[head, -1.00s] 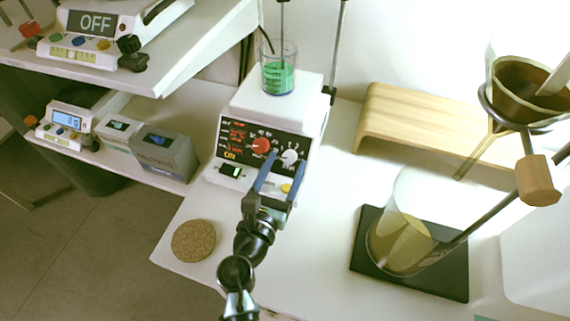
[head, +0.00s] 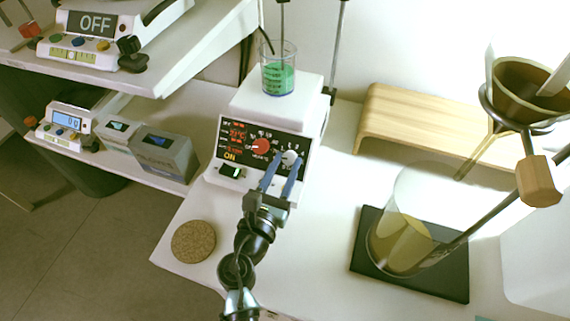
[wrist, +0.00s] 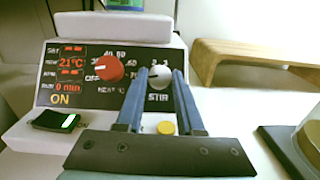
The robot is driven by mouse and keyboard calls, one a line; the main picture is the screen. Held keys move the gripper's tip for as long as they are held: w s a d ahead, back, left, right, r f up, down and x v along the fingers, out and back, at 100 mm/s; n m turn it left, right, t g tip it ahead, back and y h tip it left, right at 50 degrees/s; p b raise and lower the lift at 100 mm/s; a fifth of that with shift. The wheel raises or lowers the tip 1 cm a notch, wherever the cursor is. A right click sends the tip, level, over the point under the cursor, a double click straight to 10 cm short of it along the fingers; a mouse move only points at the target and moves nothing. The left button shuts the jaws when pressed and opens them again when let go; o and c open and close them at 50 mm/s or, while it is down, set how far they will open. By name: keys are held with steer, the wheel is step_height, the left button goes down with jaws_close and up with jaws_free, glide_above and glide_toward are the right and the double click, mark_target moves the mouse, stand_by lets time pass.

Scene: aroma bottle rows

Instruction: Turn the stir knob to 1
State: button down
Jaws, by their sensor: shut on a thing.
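The stir knob (head: 291,158) is a small light grey dial at the right of the black front panel of the white hot plate (head: 277,107). In the wrist view the stir knob (wrist: 158,77) sits above the STIR label, with scale numbers above it; its exact setting is too small to read. My gripper (head: 288,160) has its two blue fingers on either side of the stir knob and is shut on it. The fingers (wrist: 164,77) partly cover the knob's sides and the panel. The red heat knob (wrist: 105,68) is just to the left.
A glass beaker with green liquid (head: 279,79) stands on the hot plate. A cork mat (head: 194,241) lies front left. A wooden stand (head: 425,122) and large glass vessel (head: 400,235) are to the right.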

steer(key=shift+a+f+m+h, duration=0.1)
steer(key=shift+m+h, duration=0.2)
steer(key=shift+m, duration=0.1)
steer(key=m+h, duration=0.1)
steer(key=m, duration=0.1)
steer(key=m+g+h+b, duration=0.1)
steer(key=shift+w+a+m, duration=0.15)
steer(key=shift+a+m, duration=0.05)
steer(key=shift+m, duration=0.2)
steer(key=shift+w+a+m+g+h, duration=0.1)
steer(key=shift+m+g+h, duration=0.7)
steer(key=shift+m, duration=0.65)
steer(key=shift+a+m+g+h, duration=0.1)
steer(key=shift+m+g+h, duration=0.5)
steer(key=shift+m+g, duration=0.65)
steer(key=shift+m, duration=0.4)
steer(key=c, duration=0.5)
jaws_free()
steer(key=shift+r, duration=0.2)
steer(key=p+v, duration=0.1)
steer(key=v, duration=1.2)
steer(key=shift+f, duration=0.15)
